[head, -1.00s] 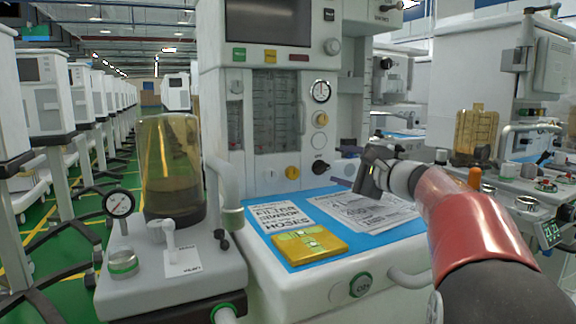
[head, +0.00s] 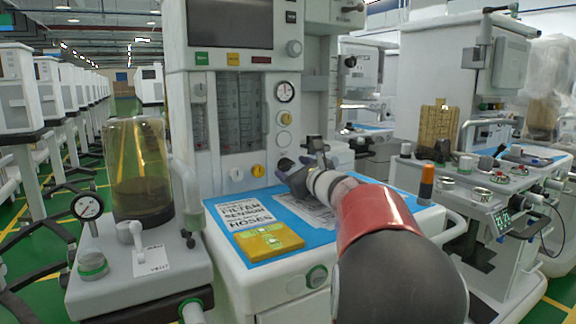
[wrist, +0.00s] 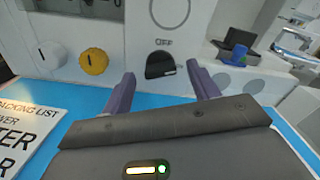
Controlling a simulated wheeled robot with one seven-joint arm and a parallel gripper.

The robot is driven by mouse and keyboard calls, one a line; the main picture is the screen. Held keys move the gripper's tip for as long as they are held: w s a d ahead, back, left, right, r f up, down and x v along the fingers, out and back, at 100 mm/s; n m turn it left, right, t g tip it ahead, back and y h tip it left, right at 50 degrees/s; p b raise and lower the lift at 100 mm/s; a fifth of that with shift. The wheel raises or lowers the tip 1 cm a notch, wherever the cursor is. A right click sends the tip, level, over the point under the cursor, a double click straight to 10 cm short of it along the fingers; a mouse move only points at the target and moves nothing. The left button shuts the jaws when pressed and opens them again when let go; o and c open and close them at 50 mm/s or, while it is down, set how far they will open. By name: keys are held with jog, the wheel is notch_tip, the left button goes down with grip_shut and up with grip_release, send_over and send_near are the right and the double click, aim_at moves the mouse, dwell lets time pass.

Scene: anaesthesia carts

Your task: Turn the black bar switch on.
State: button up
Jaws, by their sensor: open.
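The black bar switch (wrist: 160,66) sits low on the white machine panel, under a small printed label that seems to read OFF. In the head view the switch (head: 285,165) is a dark knob, partly covered by my gripper. My gripper (wrist: 160,75) is open and empty. In the wrist view its two purple fingers stand to the left and right of the switch, with the switch framed between them and the fingertips apparently still short of it. In the head view my gripper (head: 298,168) is close in front of the panel, above the blue worktop.
A yellow knob (wrist: 94,61) and a white knob (wrist: 49,55) are left of the switch. The blue worktop (head: 312,235) carries printed sheets (head: 247,212) and a yellow packet (head: 262,242). A dark blue-and-black object (wrist: 237,48) is to the right.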

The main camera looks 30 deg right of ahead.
aim_at(287, 166)
jog(key=shift+w, duration=1.15)
jog(key=c, duration=1)
jog(key=m+p, duration=0.1)
jog(key=m, duration=0.1)
jog(key=shift+r+m, duration=0.15)
jog(key=shift+m, duration=0.25)
jog(key=shift+d+m+p, duration=0.1)
jog(key=shift+m+p, duration=0.35)
jog(key=shift+m, duration=0.45)
jog(key=o, duration=1)
